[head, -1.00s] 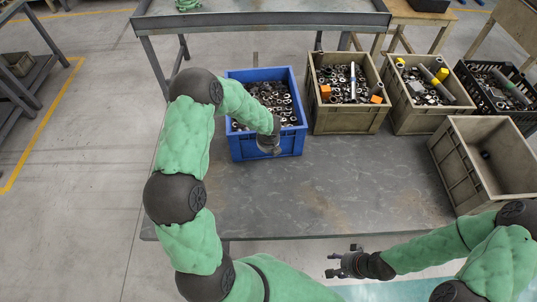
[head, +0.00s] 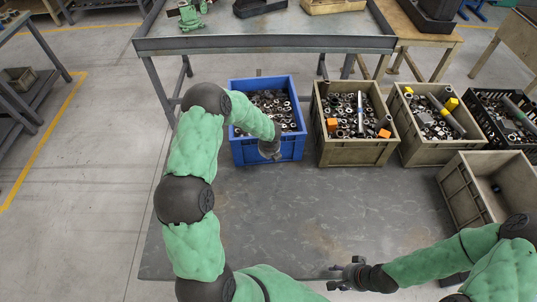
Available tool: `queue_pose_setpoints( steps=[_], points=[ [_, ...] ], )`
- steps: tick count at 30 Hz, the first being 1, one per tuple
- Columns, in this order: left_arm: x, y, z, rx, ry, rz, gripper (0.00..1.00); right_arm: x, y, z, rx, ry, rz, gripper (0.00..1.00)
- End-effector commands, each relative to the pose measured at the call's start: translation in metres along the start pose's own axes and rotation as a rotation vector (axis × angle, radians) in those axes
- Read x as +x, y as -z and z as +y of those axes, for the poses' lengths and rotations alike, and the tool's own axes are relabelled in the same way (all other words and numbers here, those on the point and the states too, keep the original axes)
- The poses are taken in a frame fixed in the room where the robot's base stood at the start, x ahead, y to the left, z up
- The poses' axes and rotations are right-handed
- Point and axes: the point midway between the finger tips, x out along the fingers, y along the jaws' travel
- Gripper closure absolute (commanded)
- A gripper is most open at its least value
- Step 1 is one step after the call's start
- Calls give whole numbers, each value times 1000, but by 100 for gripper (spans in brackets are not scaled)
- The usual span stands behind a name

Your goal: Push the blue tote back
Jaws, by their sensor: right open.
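The blue tote (head: 240,151) stands on the grey table at the left of the row of bins and holds many metal rings and nuts. Its front wall is about level with the beige bin beside it. My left gripper (head: 270,152) is at the tote's front wall, pointing down and seemingly against it. Its fingers are too small and foreshortened to tell whether they are open. My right gripper (head: 338,277) is open and empty near the table's front edge, well away from the tote.
Beige bins with parts (head: 358,153) (head: 424,152), a black crate (head: 525,147) and an emptier beige bin (head: 458,192) stand to the right. The grey table (head: 300,215) is clear in front. A grey workbench (head: 265,45) stands behind.

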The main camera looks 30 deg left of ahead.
Motion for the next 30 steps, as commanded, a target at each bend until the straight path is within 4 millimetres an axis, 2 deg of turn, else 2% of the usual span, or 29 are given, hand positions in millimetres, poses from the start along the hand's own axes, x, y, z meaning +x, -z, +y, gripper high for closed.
queue_pose_setpoints(
  steps=[4, 8, 15, 21, 25, 30],
  points=[
    [-5, -1, 0, 0, 1, -2, 100, 0, 0, 0, 0, 0, 1, 48],
    [-22, -1, 0, 0, 2, -4, 100, 0, 0, 0, 0, 0, 1, 48],
    [-70, -1, 0, 0, 2, -4, 100, 0, 0, 0, 0, 0, 1, 48],
    [-102, 0, 0, 1, 1, -3, 100, 0, 0, 0, 0, 0, 1, 48],
    [-115, 0, 0, 0, 0, -2, 100, 0, 0, 0, 0, 0, 1, 48],
    [-121, 1, 0, 0, 0, -1, 100, 0, 0, 0, 0, 0, 0, 48]
  ],
)
